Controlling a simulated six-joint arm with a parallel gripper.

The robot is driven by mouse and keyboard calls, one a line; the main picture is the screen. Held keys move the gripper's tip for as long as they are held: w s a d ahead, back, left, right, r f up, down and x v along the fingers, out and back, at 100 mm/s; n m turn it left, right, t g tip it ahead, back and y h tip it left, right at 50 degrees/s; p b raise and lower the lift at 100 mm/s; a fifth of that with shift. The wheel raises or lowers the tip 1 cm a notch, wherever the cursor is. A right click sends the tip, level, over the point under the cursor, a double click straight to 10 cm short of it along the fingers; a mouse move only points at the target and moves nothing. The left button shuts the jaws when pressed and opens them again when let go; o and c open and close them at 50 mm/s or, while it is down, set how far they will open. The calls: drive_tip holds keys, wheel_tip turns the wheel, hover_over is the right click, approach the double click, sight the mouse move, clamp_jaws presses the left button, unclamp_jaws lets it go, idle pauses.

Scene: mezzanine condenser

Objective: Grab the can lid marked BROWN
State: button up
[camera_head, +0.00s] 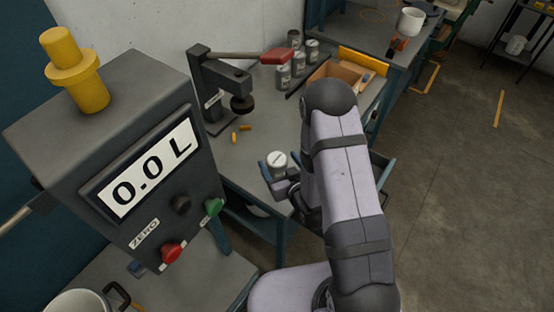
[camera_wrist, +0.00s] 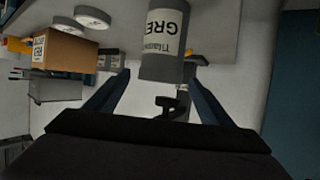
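A grey can (camera_head: 277,168) with a pale, marked top stands on the bench at my gripper in the head view. The top's mark is too small to read. In the wrist view my gripper (camera_wrist: 158,76) is open, its two blue fingers spread wide. The can (camera_wrist: 164,42) shows there upside down between and beyond the fingertips, with gaps on both sides. Its label shows letters like "GRE", partly cut off. I cannot read BROWN on anything. Two pale round discs (camera_wrist: 94,17) lie at the upper left of the wrist view, their marks unreadable.
Several grey cans (camera_head: 284,77) stand at the back of the bench (camera_head: 240,158), beside an open cardboard box (camera_head: 340,73). A press with a red handle (camera_head: 277,56) stands behind the can. Small orange pieces (camera_head: 245,128) lie nearby. A display box (camera_head: 128,172) fills the left.

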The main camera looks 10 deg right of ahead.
sight(280, 164)
drive_tip(key=c, duration=1)
drive_tip(key=shift+r, duration=0.2)
drive_tip(key=shift+r, duration=0.8)
wheel_tip(280, 164, up, 7)
drive_tip(key=shift+f+p, duration=0.1)
drive_tip(key=shift+p, duration=0.3)
drive_tip(key=shift+r+p, duration=0.65)
drive_tip(key=shift+p, duration=0.05)
